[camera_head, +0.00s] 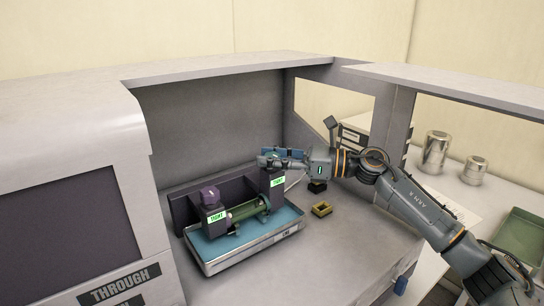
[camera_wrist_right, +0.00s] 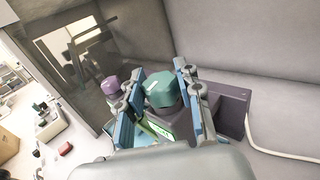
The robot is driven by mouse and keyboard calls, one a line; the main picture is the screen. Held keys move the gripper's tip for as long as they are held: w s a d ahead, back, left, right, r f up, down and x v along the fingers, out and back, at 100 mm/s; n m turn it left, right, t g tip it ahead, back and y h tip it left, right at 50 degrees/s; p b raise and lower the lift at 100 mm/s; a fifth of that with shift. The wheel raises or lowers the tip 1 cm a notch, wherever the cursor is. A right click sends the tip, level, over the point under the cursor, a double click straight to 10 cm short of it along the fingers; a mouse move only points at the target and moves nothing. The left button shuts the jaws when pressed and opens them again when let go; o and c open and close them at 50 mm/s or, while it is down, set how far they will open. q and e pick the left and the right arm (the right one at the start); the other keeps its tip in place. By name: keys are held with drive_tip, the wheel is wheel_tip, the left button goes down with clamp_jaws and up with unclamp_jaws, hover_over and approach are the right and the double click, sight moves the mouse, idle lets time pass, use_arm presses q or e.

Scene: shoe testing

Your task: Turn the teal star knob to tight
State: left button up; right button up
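The teal knob (camera_wrist_right: 160,90) sits on the dark purple fixture (camera_wrist_right: 232,103) in the right wrist view, with a white and green label (camera_wrist_right: 160,130) beside it. My right gripper (camera_wrist_right: 163,98) has its blue-padded fingers apart, one on each side of the knob; I cannot tell if they touch it. In the head view my right gripper (camera_head: 272,160) is over the right end of the fixture (camera_head: 238,187), above a green TIGHT label (camera_head: 277,182), and hides the teal knob. My left gripper is not in view.
A purple knob (camera_head: 210,195) stands at the fixture's left end, above another TIGHT label (camera_head: 217,217). The fixture stands in a blue-lined tray (camera_head: 246,257) inside a grey booth. A small yellow-black block (camera_head: 321,209) lies right of the tray. The front floor is clear.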

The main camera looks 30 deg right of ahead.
drive_tip(key=shift+c, duration=1.2)
drive_tip(key=shift+m+t+h, duration=0.8)
drive_tip(key=shift+t+h, duration=0.1)
drive_tip(key=shift+r, duration=0.1)
drive_tip(key=o, duration=1.2)
drive_tip(key=shift+d, duration=0.1)
drive_tip(key=shift+s+d, duration=0.1)
drive_tip(key=shift+s, duration=0.1)
drive_tip(key=v, duration=1.1)
drive_tip(key=shift+s+d, duration=0.15)
drive_tip(key=shift+d, duration=0.05)
